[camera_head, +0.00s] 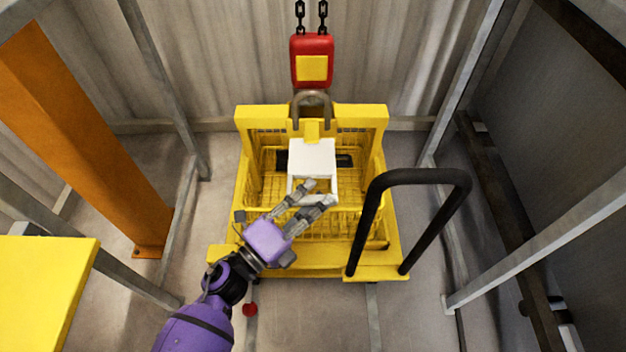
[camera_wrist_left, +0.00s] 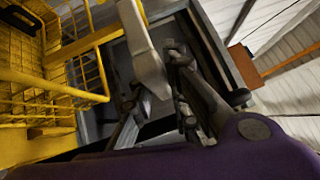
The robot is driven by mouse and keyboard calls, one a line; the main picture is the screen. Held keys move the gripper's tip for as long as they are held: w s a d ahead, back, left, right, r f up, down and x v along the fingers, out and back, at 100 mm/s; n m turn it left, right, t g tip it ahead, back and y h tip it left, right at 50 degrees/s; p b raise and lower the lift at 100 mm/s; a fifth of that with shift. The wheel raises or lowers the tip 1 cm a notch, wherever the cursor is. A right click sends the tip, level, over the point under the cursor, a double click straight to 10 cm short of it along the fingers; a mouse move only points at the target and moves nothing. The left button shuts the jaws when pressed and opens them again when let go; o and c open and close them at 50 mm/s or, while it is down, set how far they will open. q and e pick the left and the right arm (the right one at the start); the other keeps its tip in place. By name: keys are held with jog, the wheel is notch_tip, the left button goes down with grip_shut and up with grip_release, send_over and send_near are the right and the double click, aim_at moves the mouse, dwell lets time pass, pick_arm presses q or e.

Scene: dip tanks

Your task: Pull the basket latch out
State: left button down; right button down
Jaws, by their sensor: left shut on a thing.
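The yellow wire basket (camera_head: 264,160) stands in the middle of the head view, with its yellow wire side also at the left of the left wrist view (camera_wrist_left: 60,95). A white boxy part with a frame-like handle (camera_head: 312,155), which appears to be the basket latch, sits at the basket's centre. My left gripper (camera_head: 318,194) reaches in from the lower left and is shut on the handle's near end. In the left wrist view the pale bar (camera_wrist_left: 146,50) runs between the fingers (camera_wrist_left: 155,88). The fingers hide part of the handle. My right gripper is out of view.
A red hoist block (camera_head: 312,48) hangs on chains, its grey hook (camera_head: 312,98) at the basket's back bar. A black hoop handle (camera_head: 420,178) rises at the right. An orange post (camera_head: 90,130) and yellow surface (camera_head: 45,290) stand left; grey frame posts flank both sides.

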pick_arm(q)
jog(key=shift+s, duration=0.1)
jog(key=c, duration=1.7)
grip_release()
jog(key=v, duration=1.2)
